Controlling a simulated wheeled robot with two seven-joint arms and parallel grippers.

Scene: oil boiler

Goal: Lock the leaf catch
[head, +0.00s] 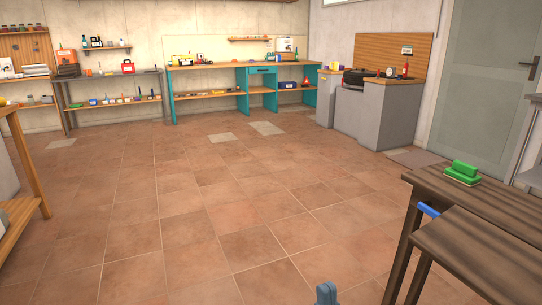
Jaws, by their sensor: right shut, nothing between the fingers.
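A dark wooden table (478,197) with a second dark wooden top, perhaps its leaf (485,258), stands at the right. A blue bar (429,209) sticks out at the left end, where the two tops meet. It may be the leaf catch; I cannot tell its position. My right gripper (327,293) shows only as a small grey-blue tip at the bottom edge. It is shut and empty, left of the tables and apart from the blue bar. My left gripper is not in view.
A green block (462,172) lies on the far part of the table. The tiled floor (200,210) is clear in the middle. Workbenches (210,68) line the back wall, a grey unit (385,112) stands back right, and a wooden bench (28,215) is at the left edge.

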